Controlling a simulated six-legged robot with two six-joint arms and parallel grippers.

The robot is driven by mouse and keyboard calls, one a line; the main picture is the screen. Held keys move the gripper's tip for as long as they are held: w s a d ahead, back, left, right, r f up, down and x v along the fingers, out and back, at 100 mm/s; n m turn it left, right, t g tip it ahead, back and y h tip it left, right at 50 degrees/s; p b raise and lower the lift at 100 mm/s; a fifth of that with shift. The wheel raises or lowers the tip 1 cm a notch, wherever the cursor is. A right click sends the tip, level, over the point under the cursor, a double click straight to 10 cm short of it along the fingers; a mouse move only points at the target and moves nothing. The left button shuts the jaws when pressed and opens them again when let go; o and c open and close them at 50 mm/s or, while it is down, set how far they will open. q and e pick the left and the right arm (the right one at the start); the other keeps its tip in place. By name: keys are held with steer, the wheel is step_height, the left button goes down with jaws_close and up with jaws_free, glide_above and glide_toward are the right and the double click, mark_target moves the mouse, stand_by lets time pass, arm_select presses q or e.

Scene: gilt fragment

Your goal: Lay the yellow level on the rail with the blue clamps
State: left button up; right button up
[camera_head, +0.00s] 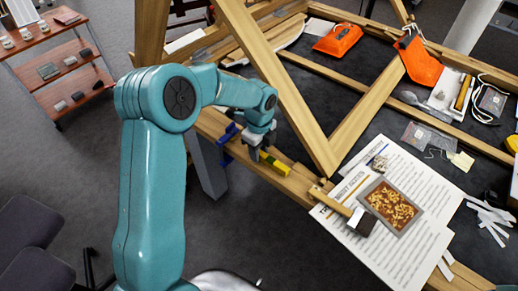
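The yellow level (281,168) is a short bar with a dark part. It appears to lie along the wooden rail (296,187) at the near edge of the table frame, or just above it. The blue clamps (228,133) sit on the same rail, to the left of the level. My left gripper (256,153) points down at the level's left end, close to or touching it. The small fingers and the arm hide that end, so I cannot tell whether they grip it. My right gripper is not in view.
A hammer (347,211) lies on printed sheets (400,253) beside a framed gilt fragment (391,205). Diagonal wooden beams (270,80) rise just behind the rail. Orange pouches (337,39) lie farther back. A shelf cart (62,60) stands far left.

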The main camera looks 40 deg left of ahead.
arm_select(q)
steer(key=shift+o, duration=0.3)
steer(key=shift+r, duration=0.1)
step_height(320, 180, up, 12)
steer(key=shift+r, duration=0.2)
steer(key=shift+s+f, duration=0.1)
stand_by(0.5)
